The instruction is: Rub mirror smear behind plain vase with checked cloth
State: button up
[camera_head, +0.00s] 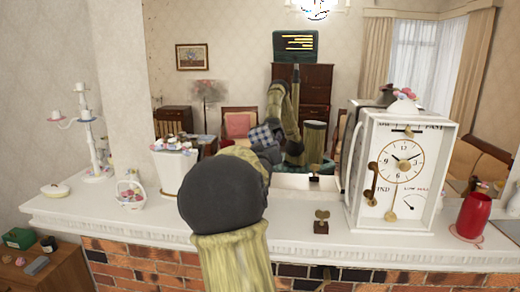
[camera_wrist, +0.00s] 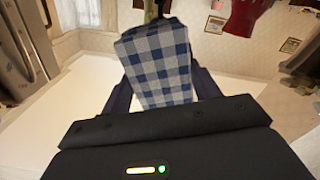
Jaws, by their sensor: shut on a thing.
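The blue-and-white checked cloth (camera_wrist: 160,65) is between the two dark fingers of my gripper (camera_wrist: 161,88), which is shut on it. In the head view my dark arm joint hides most of the gripper; the cloth (camera_head: 260,135) shows just beyond it, apparently as a reflection. The large mirror (camera_head: 235,60) stands behind the mantel and reflects the room and me. A plain red vase (camera_head: 473,215) stands at the right end of the mantel. I cannot make out a smear on the glass. I cannot tell whether the cloth touches the mirror.
A white clock (camera_head: 400,172) stands left of the red vase. A small brass ornament (camera_head: 321,222) is on the mantel (camera_head: 290,240). A white tapered vessel (camera_head: 172,172), a flower basket (camera_head: 130,194) and a candelabra (camera_head: 88,135) stand to the left. The mantel's front middle is mostly clear.

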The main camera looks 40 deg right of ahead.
aim_at(289, 148)
jog(key=shift+s+d+b, duration=1.25)
jog(key=shift+s+b, duration=0.2)
jog(key=shift+s+d+f+b, duration=0.15)
jog(key=shift+s+d+b, duration=0.65)
jog(key=shift+b, duration=0.4)
jog(key=shift+s+d+b, duration=0.45)
jog(key=shift+s+b, duration=0.2)
jog(key=shift+w+a, duration=0.1)
